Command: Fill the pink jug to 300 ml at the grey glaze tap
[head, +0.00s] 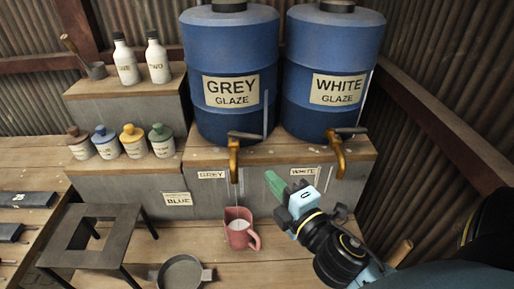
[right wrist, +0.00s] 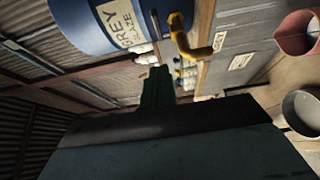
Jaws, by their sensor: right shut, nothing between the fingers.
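The pink jug (head: 232,238) stands upright on the wooden bench below the grey glaze tap (head: 234,160), with its handle to the right. Pale liquid shows inside it; I cannot read the level. A thin pale line runs between spout and jug, perhaps a stream. The tap's dark lever (head: 246,136) points right. The blue grey-glaze barrel (head: 228,55) is above. My right gripper (head: 271,177), with green fingers, is shut and empty, right of the tap and above the jug, apart from both. In the right wrist view, the jug (right wrist: 296,38) is partly cut off. My left gripper is out of view.
The white-glaze barrel (head: 333,60) and its tap (head: 338,158) stand to the right. A grey pan (head: 181,273) and a dark stand (head: 75,232) are at front left. Several small jars and two bottles (head: 126,62) sit on the left steps. Bench right of the jug is clear.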

